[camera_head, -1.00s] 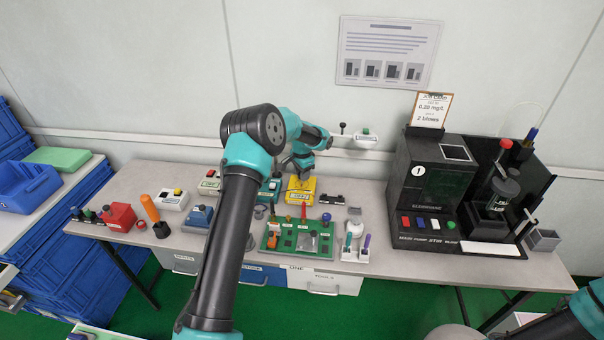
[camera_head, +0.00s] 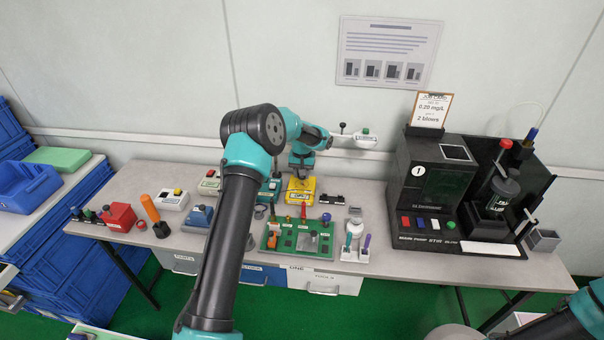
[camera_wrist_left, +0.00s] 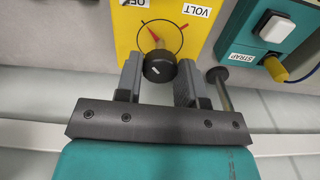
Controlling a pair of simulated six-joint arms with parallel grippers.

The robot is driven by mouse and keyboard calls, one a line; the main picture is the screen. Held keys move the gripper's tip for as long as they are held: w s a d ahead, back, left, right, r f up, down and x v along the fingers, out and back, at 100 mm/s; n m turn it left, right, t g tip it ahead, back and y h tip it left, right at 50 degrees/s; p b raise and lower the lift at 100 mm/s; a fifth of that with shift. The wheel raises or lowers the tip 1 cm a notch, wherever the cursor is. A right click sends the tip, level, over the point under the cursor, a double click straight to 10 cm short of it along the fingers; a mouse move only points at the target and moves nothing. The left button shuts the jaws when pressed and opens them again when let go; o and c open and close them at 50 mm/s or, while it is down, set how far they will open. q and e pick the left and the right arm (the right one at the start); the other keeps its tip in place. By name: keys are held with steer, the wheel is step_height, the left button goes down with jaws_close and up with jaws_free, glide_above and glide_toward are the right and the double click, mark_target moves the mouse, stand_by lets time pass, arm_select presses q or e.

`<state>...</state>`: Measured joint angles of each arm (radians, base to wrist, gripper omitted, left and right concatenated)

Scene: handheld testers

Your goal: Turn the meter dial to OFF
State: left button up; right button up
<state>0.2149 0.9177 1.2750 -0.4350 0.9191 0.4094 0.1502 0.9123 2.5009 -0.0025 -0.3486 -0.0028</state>
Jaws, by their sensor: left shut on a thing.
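The yellow meter (camera_head: 300,190) stands at the back of the table, below my left gripper (camera_head: 302,174). An OFF label (camera_wrist_left: 134,3) is at the upper left and a VOLT label (camera_wrist_left: 197,10) at the upper right. A short red needle above the knob leans up and left, toward the OFF side. The left gripper (camera_wrist_left: 159,82) has its grey fingers on either side of the knob and is shut on it. My right gripper is out of view.
A teal STRAP tester (camera_wrist_left: 272,25) with a yellow plug sits beside the meter. A grey post (camera_wrist_left: 221,90) stands close to one finger. A green board (camera_head: 298,240) lies in front, and a black pump station (camera_head: 440,185) stands to the right.

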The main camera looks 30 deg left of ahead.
arm_select(q)
steer(key=shift+n, duration=0.3)
steer(key=o, duration=0.9)
steer(key=shift+r, duration=0.1)
step_height(320, 180, up, 17)
steer(key=shift+r, duration=0.15)
stand_by(0.3)
stand_by(0.4)
